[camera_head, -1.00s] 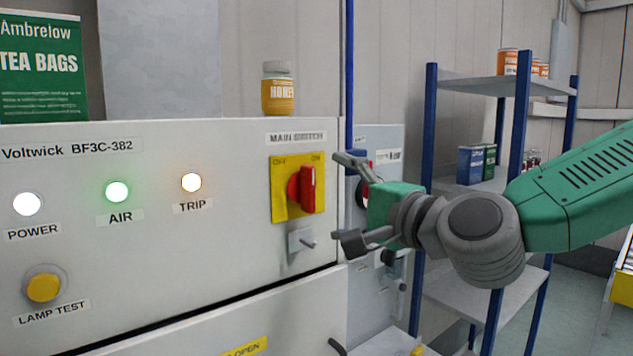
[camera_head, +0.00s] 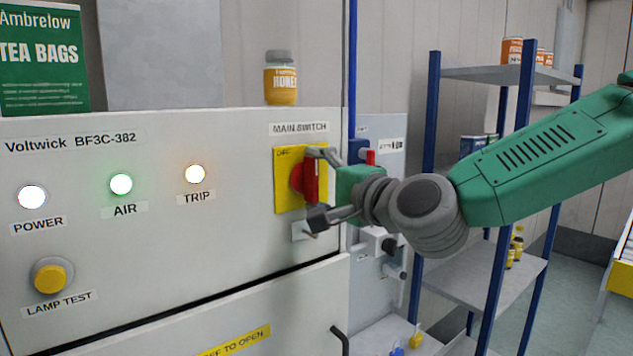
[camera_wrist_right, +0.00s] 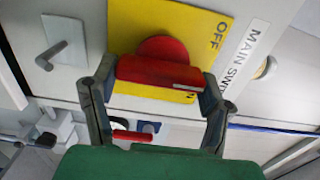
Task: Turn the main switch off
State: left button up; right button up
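The main switch is a red rotary handle (camera_head: 311,180) on a yellow plate (camera_head: 284,203), under a MAIN SWITCH label (camera_head: 299,128). The handle stands upright in the head view. In the wrist view the red handle (camera_wrist_right: 160,73) lies across, with OFF on the plate (camera_wrist_right: 205,22) beyond it; the ON mark is mostly hidden. My right gripper (camera_head: 317,186) is at the switch. In the wrist view its fingers (camera_wrist_right: 157,98) are spread, one beside each end of the handle, with no clear squeeze on it. My left gripper is out of view.
A grey latch (camera_wrist_right: 63,45) sits below the plate. The panel has POWER (camera_head: 32,196), AIR (camera_head: 121,184) and TRIP (camera_head: 195,174) lamps lit, and a yellow LAMP TEST button (camera_head: 50,278). A honey jar (camera_head: 281,80) stands on top. A blue-posted shelf (camera_head: 424,170) is at right.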

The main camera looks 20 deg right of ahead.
jog(key=shift+s+a+f, duration=0.1)
jog(key=shift+a, duration=0.1)
jog(key=shift+f+n, duration=0.15)
jog(key=shift+n, duration=0.45)
jog(key=shift+f+n+b, duration=0.1)
jog(key=shift+n+b, duration=0.2)
jog(key=shift+n, duration=0.5)
jog(key=n+b, duration=0.1)
jog(key=n, duration=0.4)
jog(key=shift+s+a+f, duration=0.1)
jog(key=shift+a, duration=0.05)
jog(key=n+b, duration=0.1)
jog(key=n, duration=0.4)
jog(key=shift+n, duration=0.4)
jog(key=n+b, duration=0.1)
jog(key=n, duration=0.3)
jog(key=shift+n+b, duration=0.3)
